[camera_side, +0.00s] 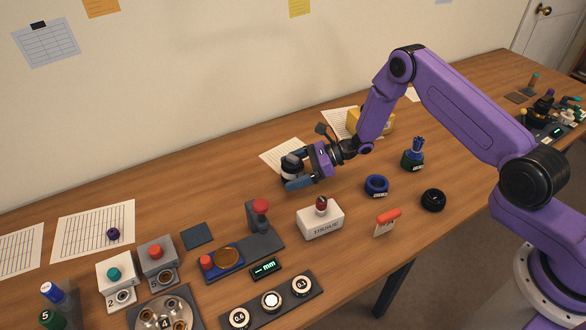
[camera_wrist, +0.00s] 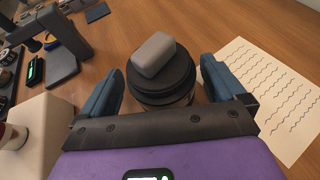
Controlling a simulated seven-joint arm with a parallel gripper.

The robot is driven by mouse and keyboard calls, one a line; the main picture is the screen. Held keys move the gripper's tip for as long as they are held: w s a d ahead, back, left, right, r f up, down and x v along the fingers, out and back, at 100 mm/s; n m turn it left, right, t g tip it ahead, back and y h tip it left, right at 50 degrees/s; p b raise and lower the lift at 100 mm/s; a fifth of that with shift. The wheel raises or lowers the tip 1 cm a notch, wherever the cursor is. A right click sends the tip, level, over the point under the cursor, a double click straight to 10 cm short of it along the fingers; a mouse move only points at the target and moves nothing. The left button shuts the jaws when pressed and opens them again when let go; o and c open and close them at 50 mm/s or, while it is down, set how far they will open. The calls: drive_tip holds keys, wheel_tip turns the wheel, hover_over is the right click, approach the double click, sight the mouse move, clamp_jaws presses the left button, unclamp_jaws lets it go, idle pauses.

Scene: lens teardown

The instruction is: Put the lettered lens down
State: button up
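The lens (camera_side: 291,168) is a short dark cylinder with a pale band, upright at the table's middle; I cannot read any letter on it. In the wrist view, the lens (camera_wrist: 174,88) shows its round black top, with a rounded grey block (camera_wrist: 155,54) over it. My gripper (camera_side: 296,170) is low over the table with its blue fingers on either side of the lens. In the wrist view, my gripper (camera_wrist: 163,85) shows a narrow gap between each finger and the lens, so it looks open around it. The lens's base is mostly hidden.
A lined sheet (camera_side: 284,155) lies just behind the lens. A white box with a red knob (camera_side: 320,218), a blue ring (camera_side: 376,186) and a black ring (camera_side: 433,200) stand in front and right. A press-like stand (camera_side: 262,225) is front left. Table left of the lens is clear.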

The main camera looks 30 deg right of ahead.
drive_tip(key=shift+r, duration=0.1)
drive_tip(key=shift+r, duration=0.6)
drive_tip(key=v, duration=1.2)
drive_tip(key=s+a+r+n+g+h, duration=0.2)
drive_tip(key=s+a+r+n+g, duration=0.25)
drive_tip(key=s+n, duration=0.45)
drive_tip(key=s+a+r+n+g+h, duration=0.2)
drive_tip(key=s+a+r+n+g, duration=0.3)
drive_tip(key=s+n, duration=0.4)
drive_tip(key=s+d+r+n+t+h, duration=0.2)
drive_tip(key=s+d+r+n+h, duration=0.1)
drive_tip(key=s+d+n, duration=0.3)
drive_tip(key=s+d+r+n+t+h, duration=0.2)
drive_tip(key=s+d+r+n+h, duration=0.2)
drive_tip(key=s+d+n, duration=0.3)
drive_tip(key=s+n+h, duration=0.1)
drive_tip(key=s+n, duration=0.3)
drive_tip(key=s, duration=0.2)
drive_tip(key=shift+t, duration=0.35)
